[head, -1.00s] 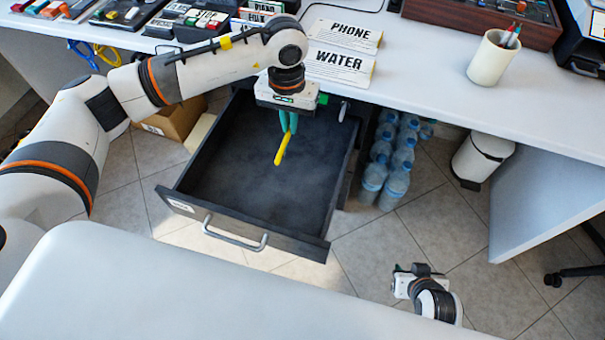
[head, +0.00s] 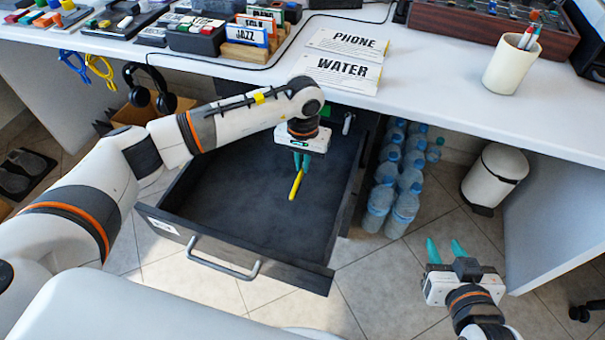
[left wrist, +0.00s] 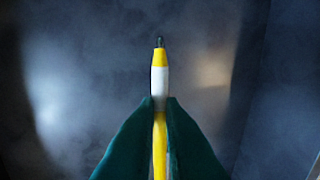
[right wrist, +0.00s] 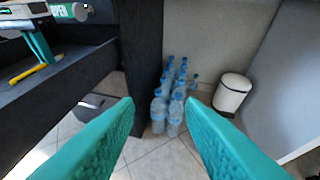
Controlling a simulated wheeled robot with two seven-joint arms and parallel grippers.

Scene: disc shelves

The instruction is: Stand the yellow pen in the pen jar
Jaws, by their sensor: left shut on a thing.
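The yellow pen (head: 295,186) is held by my left gripper (head: 301,162) above the floor of the open drawer. In the left wrist view the pen (left wrist: 159,75) has a white band and a dark tip, with the green fingers (left wrist: 160,120) shut on it. It also shows at the left of the right wrist view (right wrist: 28,73). The pen jar (head: 508,67) is a white cup on the desk at the upper right, upright, with a few pens in it. My right gripper (head: 445,250) is open and empty, low in front of the desk at the right; its fingers are wide apart (right wrist: 160,135).
The dark drawer (head: 228,262) is pulled out under the desk (head: 440,95). Bottles (head: 400,205) and a white bin (head: 494,176) stand on the floor right of it. PHONE and WATER cards (head: 342,75) lie on the desk, with clear desktop between them and the jar.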

